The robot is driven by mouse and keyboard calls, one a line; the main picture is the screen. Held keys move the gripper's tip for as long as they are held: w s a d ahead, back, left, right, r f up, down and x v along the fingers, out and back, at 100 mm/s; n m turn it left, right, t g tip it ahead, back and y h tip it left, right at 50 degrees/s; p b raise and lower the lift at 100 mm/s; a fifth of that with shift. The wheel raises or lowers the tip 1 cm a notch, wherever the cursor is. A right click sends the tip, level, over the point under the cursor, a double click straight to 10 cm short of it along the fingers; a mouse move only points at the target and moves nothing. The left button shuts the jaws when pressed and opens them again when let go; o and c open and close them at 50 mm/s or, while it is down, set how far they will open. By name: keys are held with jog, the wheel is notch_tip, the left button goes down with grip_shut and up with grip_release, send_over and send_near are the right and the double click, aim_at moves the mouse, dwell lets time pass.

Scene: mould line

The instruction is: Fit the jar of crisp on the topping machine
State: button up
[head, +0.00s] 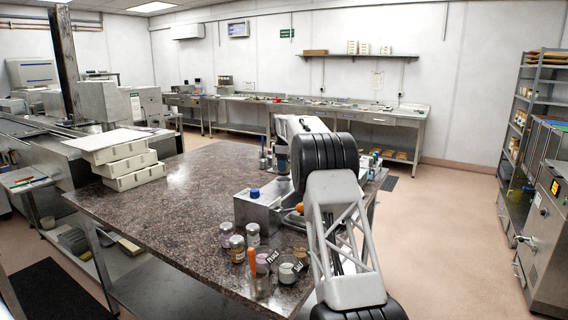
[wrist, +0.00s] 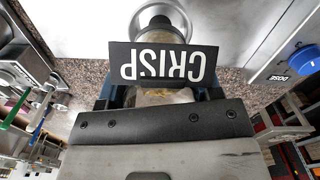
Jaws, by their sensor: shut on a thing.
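The jar of crisp (wrist: 165,97) is in the wrist view, with pale golden bits behind its clear wall. Its black CRISP label (wrist: 162,63) reads upside down there. My gripper (wrist: 160,92) is shut on the jar, with a dark finger on each side. The label hides part of the jar, and a round, dark-rimmed part shows beyond it. The topping machine (head: 262,214) is a grey metal box on the table with a blue knob (head: 254,192). The knob also shows at the right of the wrist view (wrist: 302,59), by a DOSE label. My arm hides part of the machine; I cannot tell whether the jar touches it.
Several small jars (head: 237,249) stand at the front of the speckled table (head: 190,205), near the machine, two with black labels. A stack of white trays (head: 128,165) is at the back left. The table's middle is clear.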

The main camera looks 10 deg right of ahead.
aim_at(284, 173)
jog(key=shift+f, duration=0.75)
jog(key=shift+f, duration=1.6)
dwell(1.3)
jog(key=o, duration=1.1)
jog(key=shift+c, duration=0.2)
jog(key=shift+r, duration=3.95)
